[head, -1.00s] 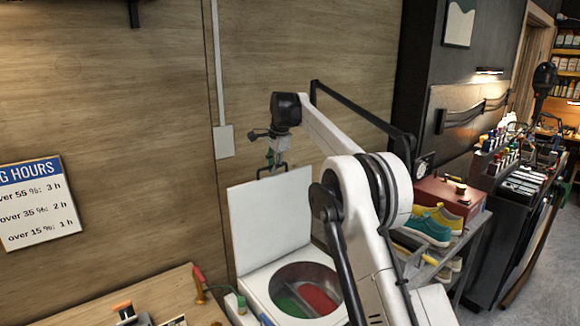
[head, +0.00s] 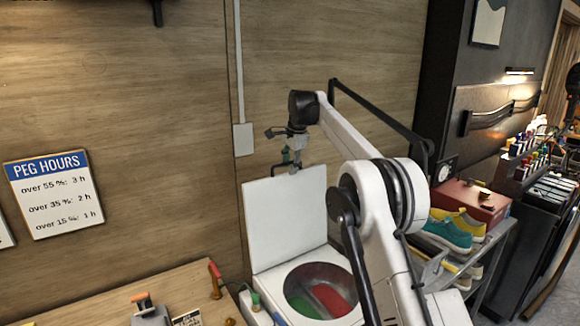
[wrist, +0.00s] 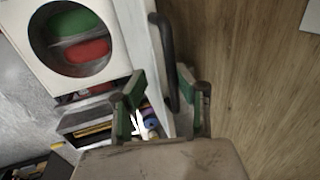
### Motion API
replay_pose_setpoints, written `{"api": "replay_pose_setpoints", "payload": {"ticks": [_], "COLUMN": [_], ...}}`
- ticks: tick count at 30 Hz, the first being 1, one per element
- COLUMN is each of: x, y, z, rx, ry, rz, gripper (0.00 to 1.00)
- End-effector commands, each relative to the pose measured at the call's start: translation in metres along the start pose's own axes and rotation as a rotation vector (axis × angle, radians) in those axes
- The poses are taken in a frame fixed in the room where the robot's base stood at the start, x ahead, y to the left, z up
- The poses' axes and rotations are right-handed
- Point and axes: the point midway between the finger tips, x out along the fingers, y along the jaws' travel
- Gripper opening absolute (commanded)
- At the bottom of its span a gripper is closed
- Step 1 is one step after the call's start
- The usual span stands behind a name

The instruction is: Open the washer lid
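The white washer (head: 262,284) stands against the wood wall. Its white lid (head: 285,215) stands upright at the back, and the round drum opening shows a green and a red item inside. My gripper (head: 291,163) is at the lid's top edge, where a dark handle is partly hidden in the head view. In the wrist view, my gripper (wrist: 163,100) has its two green-padded fingers spread apart. The dark handle (wrist: 167,62) lies across the gap just beyond or between them; contact cannot be told. The lid (wrist: 146,35) shows nearly edge-on.
A wooden bench (head: 190,283) with small tools is at the lower left. A rack with colourful shoes (head: 447,235) and a red box (head: 470,200) stands right of my arm. The wood wall (head: 150,120) is close behind the lid.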

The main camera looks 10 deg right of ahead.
Motion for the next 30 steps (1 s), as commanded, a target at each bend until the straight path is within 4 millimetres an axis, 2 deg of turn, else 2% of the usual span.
{"api": "replay_pose_setpoints", "payload": {"ticks": [8, 11, 21, 24, 30], "x": [-0.006, -0.018, -0.085, -0.099, -0.114], "y": [0.0, 0.0, 0.0, 0.0, 0.0], "z": [0.0, 0.0, -0.001, -0.001, -0.001], "rx": [0.0, 0.0, 0.001, 0.001, 0.001], "ry": [0.0, 0.0, 0.0, 0.0, 0.0], "rz": [0.001, 0.001, 0.001, 0.001, 0.001], "gripper": [0.28, 0.28, 0.28, 0.28, 0.28]}}
